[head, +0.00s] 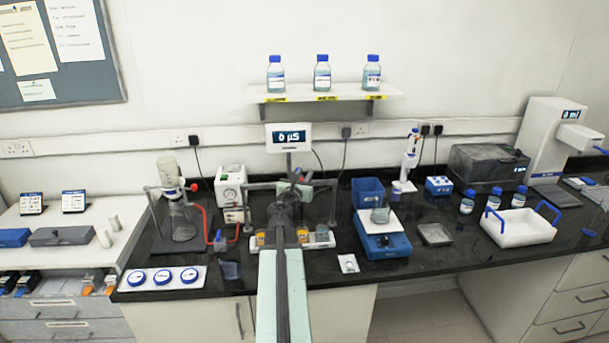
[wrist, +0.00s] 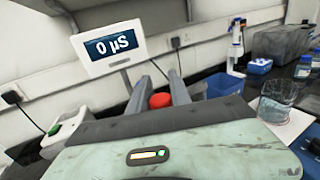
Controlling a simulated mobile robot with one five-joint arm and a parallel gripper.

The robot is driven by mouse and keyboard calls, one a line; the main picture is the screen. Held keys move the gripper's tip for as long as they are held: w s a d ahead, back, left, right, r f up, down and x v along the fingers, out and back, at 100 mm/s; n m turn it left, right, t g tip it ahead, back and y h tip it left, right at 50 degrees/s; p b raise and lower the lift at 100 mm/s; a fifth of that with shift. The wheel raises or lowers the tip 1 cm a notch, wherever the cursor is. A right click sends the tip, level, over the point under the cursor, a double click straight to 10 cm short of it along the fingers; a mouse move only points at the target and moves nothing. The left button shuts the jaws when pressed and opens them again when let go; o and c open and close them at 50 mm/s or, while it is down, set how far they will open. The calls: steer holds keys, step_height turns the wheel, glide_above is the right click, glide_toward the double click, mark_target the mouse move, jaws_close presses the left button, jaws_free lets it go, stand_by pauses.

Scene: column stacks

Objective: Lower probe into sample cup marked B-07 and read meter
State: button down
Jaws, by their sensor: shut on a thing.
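The meter (head: 289,137) stands behind the cup row and reads 0 µS; it also shows large in the wrist view (wrist: 112,44). My gripper (head: 297,184) is over the cup row, shut on the probe. In the wrist view a red top (wrist: 160,101), seemingly the probe's, sits between the two grey fingers. The probe's lower end is hidden. Sample cups, one amber at the left (head: 261,239), one amber near the middle (head: 303,235) and one paler at the right (head: 322,232), stand in a white rack (head: 333,244). My arm covers part of the row. The cup markings are too small to read.
A blue stirrer (head: 384,243) with a beaker (head: 380,215) stands right of the rack. A flask on a stand (head: 180,220) and a white pump box (head: 231,185) are at left. A shelf (head: 325,94) with bottles hangs above. A white tray (head: 520,230) is far right.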

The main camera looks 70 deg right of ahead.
stand_by(0.3)
step_height(320, 180, down, 3)
steer(key=b, duration=0.3)
steer(key=shift+f, duration=0.15)
steer(key=shift+r, duration=0.2)
steer(key=c, duration=1.2)
jaws_free()
steer(key=shift+c, duration=0.2)
